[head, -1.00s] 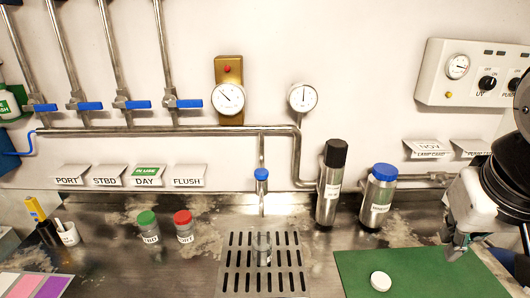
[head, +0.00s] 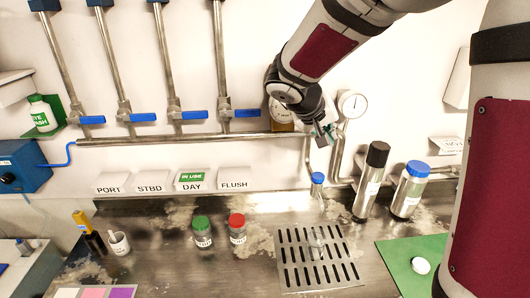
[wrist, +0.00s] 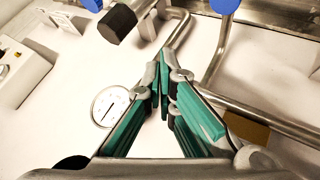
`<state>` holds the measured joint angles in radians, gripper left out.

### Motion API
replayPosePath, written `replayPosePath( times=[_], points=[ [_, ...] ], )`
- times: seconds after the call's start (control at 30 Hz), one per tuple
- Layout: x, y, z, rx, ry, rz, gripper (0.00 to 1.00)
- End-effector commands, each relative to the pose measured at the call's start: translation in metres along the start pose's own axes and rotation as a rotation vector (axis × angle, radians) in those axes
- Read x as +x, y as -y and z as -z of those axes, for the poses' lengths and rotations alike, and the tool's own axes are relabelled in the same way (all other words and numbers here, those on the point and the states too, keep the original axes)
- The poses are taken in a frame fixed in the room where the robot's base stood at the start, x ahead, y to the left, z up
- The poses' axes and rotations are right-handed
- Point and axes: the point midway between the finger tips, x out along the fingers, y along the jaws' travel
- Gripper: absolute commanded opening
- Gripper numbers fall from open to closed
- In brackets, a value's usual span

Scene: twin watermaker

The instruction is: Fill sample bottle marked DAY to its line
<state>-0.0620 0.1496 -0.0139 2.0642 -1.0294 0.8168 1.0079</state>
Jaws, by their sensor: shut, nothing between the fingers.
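A clear glass vessel (head: 316,245) stands upright on the slotted drain grate, below the blue-topped tap (head: 317,180). No writing or fill line can be read on it. The tap's blue top shows at the top of the wrist view (wrist: 224,5). The DAY card (head: 191,181) carries a green IN USE tag. Above the cards is a row of pipe valves with blue handles (head: 196,116), all level. My gripper (head: 325,135) is shut and empty, in front of the wall pipe, above the tap and left of the right gauge. Its green-padded fingers (wrist: 163,65) meet at the tips in the wrist view.
A black-capped cylinder (head: 370,182) and a blue-capped bottle (head: 411,190) stand right of the tap. A white cap (head: 420,265) lies on the green mat. Green-lidded (head: 202,231) and red-lidded (head: 237,228) jars stand left of the grate (head: 290,270).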

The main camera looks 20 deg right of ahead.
Motion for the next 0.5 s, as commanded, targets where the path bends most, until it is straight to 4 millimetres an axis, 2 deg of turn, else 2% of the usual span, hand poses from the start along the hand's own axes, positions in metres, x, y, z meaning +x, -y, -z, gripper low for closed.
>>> replayPosePath(
  times=[0.5],
  points=[
    [0.0048, 0.0028, 0.0060, 0.000, -0.015, -0.012, 0.00]
  ],
)
